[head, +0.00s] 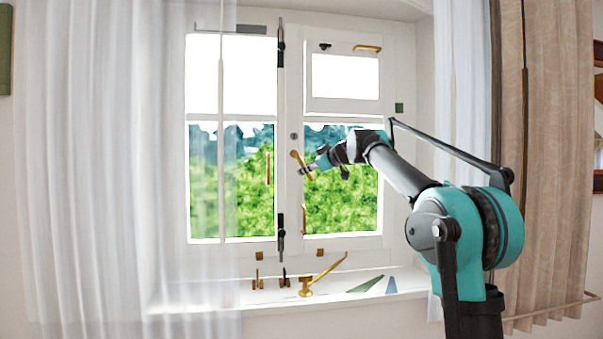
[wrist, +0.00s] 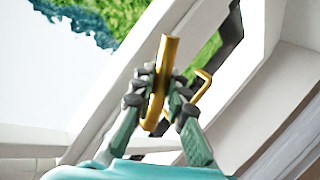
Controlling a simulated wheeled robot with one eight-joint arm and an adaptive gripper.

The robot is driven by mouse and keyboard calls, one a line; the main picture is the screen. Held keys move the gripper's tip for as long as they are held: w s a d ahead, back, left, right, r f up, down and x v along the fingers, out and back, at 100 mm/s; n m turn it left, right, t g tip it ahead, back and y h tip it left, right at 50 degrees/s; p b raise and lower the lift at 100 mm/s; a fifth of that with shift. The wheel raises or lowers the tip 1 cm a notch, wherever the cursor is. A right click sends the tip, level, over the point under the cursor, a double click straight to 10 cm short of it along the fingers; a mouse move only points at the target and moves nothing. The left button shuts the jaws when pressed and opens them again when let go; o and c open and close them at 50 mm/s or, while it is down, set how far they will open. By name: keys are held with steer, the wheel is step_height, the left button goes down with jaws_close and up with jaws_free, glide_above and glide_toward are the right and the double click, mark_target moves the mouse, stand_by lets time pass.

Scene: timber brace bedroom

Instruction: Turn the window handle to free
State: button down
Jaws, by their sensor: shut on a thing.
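The window handle (head: 296,156) is a brass-coloured lever on the middle upright of the white window, at the left edge of the right sash. It sits tilted, its upper end to the left and its lower end to the right. My gripper (head: 307,170) reaches it from the right and is shut on its lower part. In the wrist view the two green fingers of my gripper (wrist: 160,92) close around the brass handle (wrist: 169,52) from both sides. The fingers hide part of the handle.
A brass pull (head: 303,219) is lower on the right sash. A small vent pane (head: 345,77) with its own brass handle (head: 367,48) is above. Sheer curtains (head: 110,170) hang left.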

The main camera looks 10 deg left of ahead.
steer(key=shift+w+d+r+n+h, duration=0.15)
steer(key=shift+d+r+n+h, duration=0.4)
steer(key=shift+n+h, duration=0.4)
steer(key=shift+w+d+r+n+h, duration=0.15)
steer(key=shift+d+r+n+h, duration=0.3)
steer(key=shift+r+n+h, duration=0.3)
steer(key=shift+w+d+r+n+h, duration=0.1)
steer(key=shift+d+r+n+h, duration=0.05)
steer(key=shift+r+n+h, duration=0.4)
steer(key=shift+d+r+n+h, duration=0.2)
steer(key=shift+n+h, duration=0.15)
steer(key=shift+h, duration=0.3)
steer(key=shift+r+n+t+h, duration=0.3)
steer(key=shift+r+n+h, duration=0.4)
steer(key=shift+h, duration=0.2)
steer(key=shift+d+r, duration=0.1)
steer(key=c, duration=1.5)
jaws_free()
steer(key=v, duration=1.2)
